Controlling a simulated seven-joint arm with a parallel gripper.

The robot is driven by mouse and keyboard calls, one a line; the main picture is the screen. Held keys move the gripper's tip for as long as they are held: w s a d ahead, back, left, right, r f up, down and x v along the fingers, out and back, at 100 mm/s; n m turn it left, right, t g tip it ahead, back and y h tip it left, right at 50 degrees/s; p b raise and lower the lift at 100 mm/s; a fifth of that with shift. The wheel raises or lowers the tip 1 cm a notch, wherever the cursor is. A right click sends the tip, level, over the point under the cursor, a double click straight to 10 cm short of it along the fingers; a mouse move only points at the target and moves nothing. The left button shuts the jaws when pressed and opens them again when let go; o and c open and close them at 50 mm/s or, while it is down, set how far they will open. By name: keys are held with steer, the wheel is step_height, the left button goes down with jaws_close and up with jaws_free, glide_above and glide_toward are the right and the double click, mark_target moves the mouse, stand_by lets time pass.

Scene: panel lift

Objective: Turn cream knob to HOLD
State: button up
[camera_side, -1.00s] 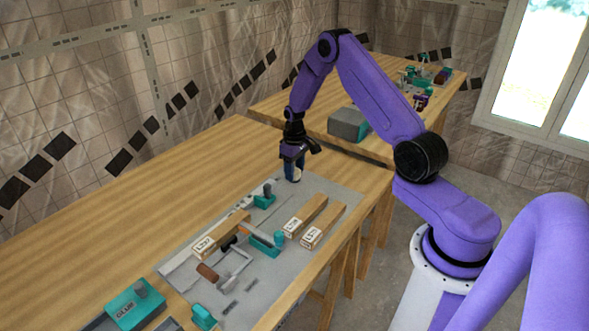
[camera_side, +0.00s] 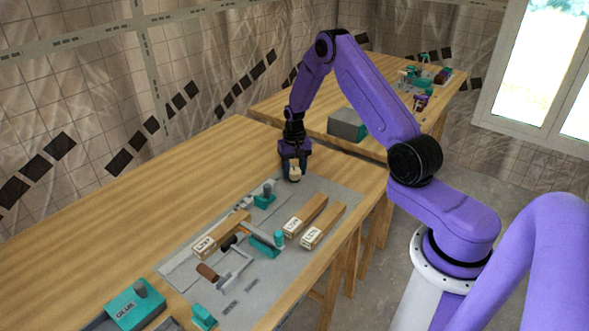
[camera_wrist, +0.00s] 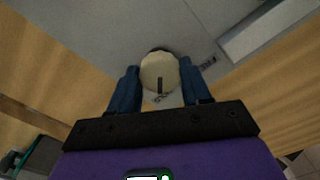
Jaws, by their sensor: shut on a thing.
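The cream knob (camera_wrist: 158,72) shows in the wrist view as a round cream cap with a dark pointer line running toward the gripper body. It sits on the grey panel (camera_wrist: 110,30). My gripper (camera_wrist: 159,84) has its two blue fingers on either side of the knob, shut on it. In the side view my gripper (camera_side: 292,172) points down at the far end of the panel, with the cream knob (camera_side: 294,173) between its fingers.
Several labelled wooden blocks, including one at the right (camera_side: 323,225), lie on the panel. A teal clamp-like part (camera_side: 264,198) stands near the gripper. A teal GLUE box (camera_side: 134,303) is at the near left. The table's left side is clear.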

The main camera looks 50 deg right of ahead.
mark_target(294, 171)
steer(key=shift+s, duration=0.1)
stand_by(0.3)
steer(key=o, duration=1.1)
steer(key=shift+c, duration=0.2)
step_height(294, 171, up, 17)
steer(key=shift+r, duration=0.2)
steer(key=shift+a, duration=0.1)
